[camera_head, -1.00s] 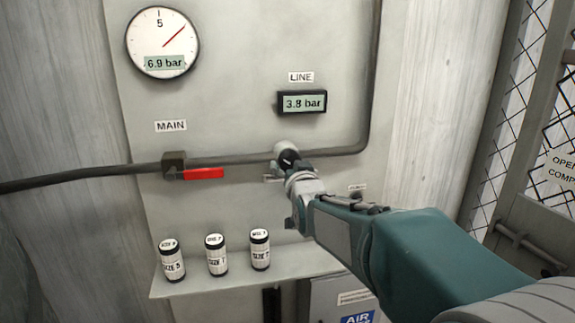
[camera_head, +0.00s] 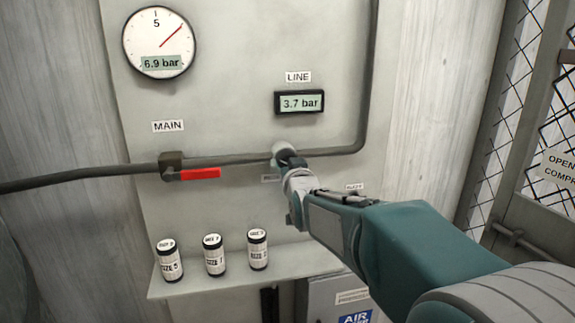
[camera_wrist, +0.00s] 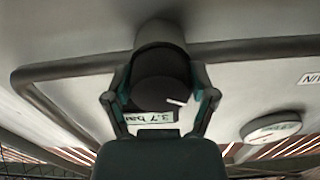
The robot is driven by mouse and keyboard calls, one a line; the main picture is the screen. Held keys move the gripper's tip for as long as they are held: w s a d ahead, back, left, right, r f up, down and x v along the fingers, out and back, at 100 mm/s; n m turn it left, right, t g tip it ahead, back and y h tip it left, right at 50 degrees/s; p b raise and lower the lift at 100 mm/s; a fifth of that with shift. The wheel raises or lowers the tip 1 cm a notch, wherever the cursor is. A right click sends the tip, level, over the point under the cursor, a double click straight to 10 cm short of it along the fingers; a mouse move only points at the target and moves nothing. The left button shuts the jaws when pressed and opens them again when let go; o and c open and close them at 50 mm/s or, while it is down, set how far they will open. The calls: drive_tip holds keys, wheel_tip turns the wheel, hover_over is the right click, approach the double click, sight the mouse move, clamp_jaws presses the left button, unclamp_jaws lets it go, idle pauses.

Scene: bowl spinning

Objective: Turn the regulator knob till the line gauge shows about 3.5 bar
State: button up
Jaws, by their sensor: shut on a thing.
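The line gauge (camera_head: 300,103) is a small dark-framed display under the LINE label and reads 3.7 bar. The regulator knob (camera_wrist: 160,88) is dark and round with a white mark, and sits on the pipe below that gauge. In the head view the knob is largely hidden behind my gripper (camera_head: 288,164). In the wrist view the fingers of my gripper (camera_wrist: 160,100) stand on both sides of the knob and are shut on it. The line gauge also shows in the wrist view (camera_wrist: 150,117), partly covered.
A round main gauge (camera_head: 159,42) reads 6.9 bar. A red valve handle (camera_head: 199,174) lies along the pipe (camera_head: 110,171) under the MAIN label. Several small labelled canisters (camera_head: 214,255) stand on a shelf (camera_head: 190,285) below. A mesh gate (camera_head: 515,100) is at the right.

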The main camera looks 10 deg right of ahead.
drive_tip(key=shift+n, duration=0.8)
drive_tip(key=o, duration=1)
drive_tip(key=shift+o, duration=0.2)
drive_tip(key=s, duration=1.2)
drive_tip(key=shift+a+f, duration=0.1)
